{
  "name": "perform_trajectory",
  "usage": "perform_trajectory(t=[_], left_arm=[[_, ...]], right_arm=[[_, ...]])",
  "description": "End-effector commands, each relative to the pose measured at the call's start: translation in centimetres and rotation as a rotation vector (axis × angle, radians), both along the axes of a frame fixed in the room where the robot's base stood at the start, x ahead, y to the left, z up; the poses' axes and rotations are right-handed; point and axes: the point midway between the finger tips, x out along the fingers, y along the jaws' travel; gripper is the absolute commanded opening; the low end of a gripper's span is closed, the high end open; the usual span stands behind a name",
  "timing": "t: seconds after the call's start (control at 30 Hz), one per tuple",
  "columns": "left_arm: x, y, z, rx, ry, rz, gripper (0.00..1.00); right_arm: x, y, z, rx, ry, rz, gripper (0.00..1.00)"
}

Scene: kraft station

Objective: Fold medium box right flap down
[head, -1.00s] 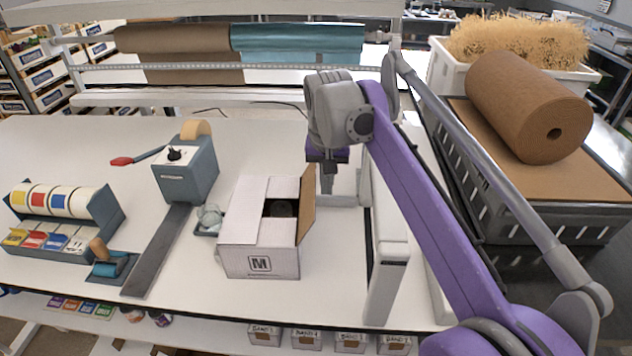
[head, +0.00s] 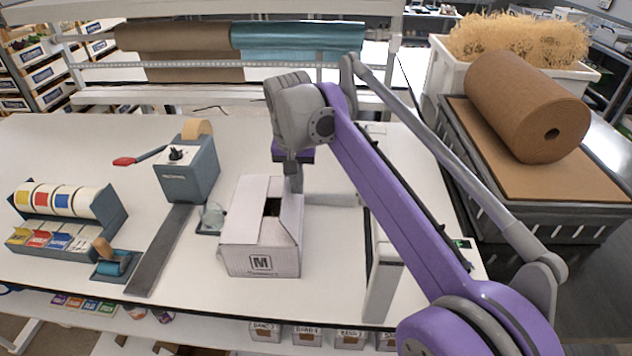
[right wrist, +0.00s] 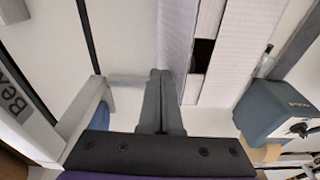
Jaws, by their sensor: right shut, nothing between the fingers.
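The medium box (head: 262,262) is white with an M on its front and stands on the white table. Its right flap (head: 289,222) now lies nearly flat over the right side of the top. A small dark gap (head: 272,207) shows between the flaps. My right gripper (head: 293,188) is shut and empty at the back right part of the box top, at or just above the right flap. In the right wrist view its closed fingers (right wrist: 160,100) are beside the box flaps (right wrist: 190,35). Whether they touch is unclear. My left gripper is not in view.
A label dispenser (head: 65,215) is at the far left. A brown paper roll (head: 528,105) lies on a crate at the right.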

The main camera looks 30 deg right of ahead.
Motion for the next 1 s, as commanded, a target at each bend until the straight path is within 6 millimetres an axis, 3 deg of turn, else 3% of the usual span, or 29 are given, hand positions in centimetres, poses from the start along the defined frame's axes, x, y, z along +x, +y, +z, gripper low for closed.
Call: perform_trajectory(t=[0.23, 0.6, 1.0], left_arm=[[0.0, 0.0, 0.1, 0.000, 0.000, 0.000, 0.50], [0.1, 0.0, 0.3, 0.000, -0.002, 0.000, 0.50], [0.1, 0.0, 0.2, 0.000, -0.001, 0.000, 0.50]], right_arm=[[0.3, 0.5, -0.2, 0.001, 0.000, 0.002, 0.00], [1.6, 3.1, -1.2, 0.001, 0.000, 0.001, 0.00], [1.7, 3.3, -1.5, 0.000, 0.000, 0.001, 0.00]])
